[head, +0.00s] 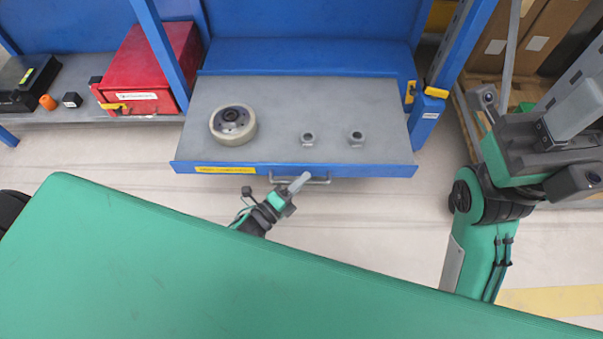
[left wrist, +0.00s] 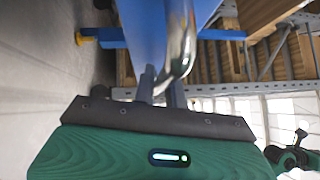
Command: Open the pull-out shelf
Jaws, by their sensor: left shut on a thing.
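The pull-out shelf (head: 270,120) has a grey top and a blue front edge with a yellow label. It stands out forward of the blue rack posts. Its metal bar handle (head: 318,181) is on the middle of the front edge. In the left wrist view the shiny handle (left wrist: 181,40) runs down between the fingers (left wrist: 162,88), beside the blue shelf front (left wrist: 142,30). My right arm is raised at the right, away from the shelf; its finger opening cannot be made out.
A cream wheel (head: 233,125) and two small metal nuts (head: 308,138) (head: 356,138) rest on the shelf. A red box (head: 150,65) stands on the neighbouring shelf at left. Cardboard boxes (head: 520,40) are at the back right. Open floor lies before the shelf.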

